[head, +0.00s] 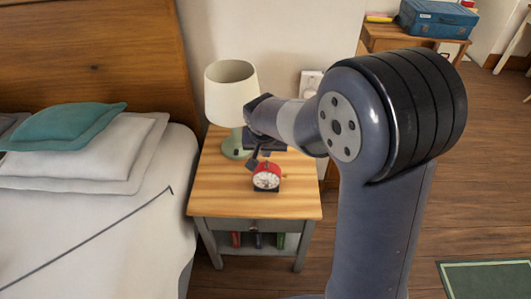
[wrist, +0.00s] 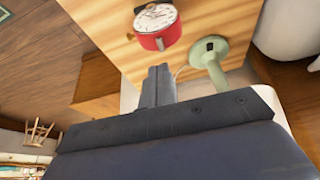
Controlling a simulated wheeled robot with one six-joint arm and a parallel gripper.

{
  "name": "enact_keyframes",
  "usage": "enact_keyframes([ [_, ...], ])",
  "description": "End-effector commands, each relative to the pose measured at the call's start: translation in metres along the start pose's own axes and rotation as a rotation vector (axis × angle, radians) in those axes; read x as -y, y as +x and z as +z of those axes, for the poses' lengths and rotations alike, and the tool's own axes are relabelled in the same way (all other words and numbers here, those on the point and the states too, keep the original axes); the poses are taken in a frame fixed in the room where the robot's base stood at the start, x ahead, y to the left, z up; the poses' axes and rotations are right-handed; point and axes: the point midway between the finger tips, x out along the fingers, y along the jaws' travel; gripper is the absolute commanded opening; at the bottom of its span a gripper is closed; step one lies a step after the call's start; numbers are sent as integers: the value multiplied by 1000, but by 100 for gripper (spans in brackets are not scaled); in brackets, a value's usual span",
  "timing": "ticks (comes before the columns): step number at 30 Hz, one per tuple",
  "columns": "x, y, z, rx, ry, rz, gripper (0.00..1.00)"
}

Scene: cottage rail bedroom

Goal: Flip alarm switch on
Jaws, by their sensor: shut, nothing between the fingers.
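In the wrist view the clock (wrist: 158,25) is beyond the fingertips of my gripper (wrist: 158,70), at the top of the picture. The two fingers are shut together with nothing between them. I cannot tell whether a fingertip touches the clock.
A lamp with a cream shade (head: 231,93) and green base (head: 236,147) stands at the back left of the nightstand, close to my gripper. The bed (head: 90,220) adjoins on the left. The nightstand's front top is clear.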

Motion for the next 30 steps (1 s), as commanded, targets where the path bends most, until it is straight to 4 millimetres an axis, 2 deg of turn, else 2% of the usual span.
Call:
enact_keyframes([
  [1, 1, -11, 1, -3, -1, -2, 0],
  [6, 0, -34, 7, -2, 0, -1, 0],
  [12, 0, -45, 10, 0, -1, 0, 0],
  [24, 0, -45, 10, 1, 0, 1, 0],
  [30, 0, -29, 7, 2, 1, 2, 0],
])
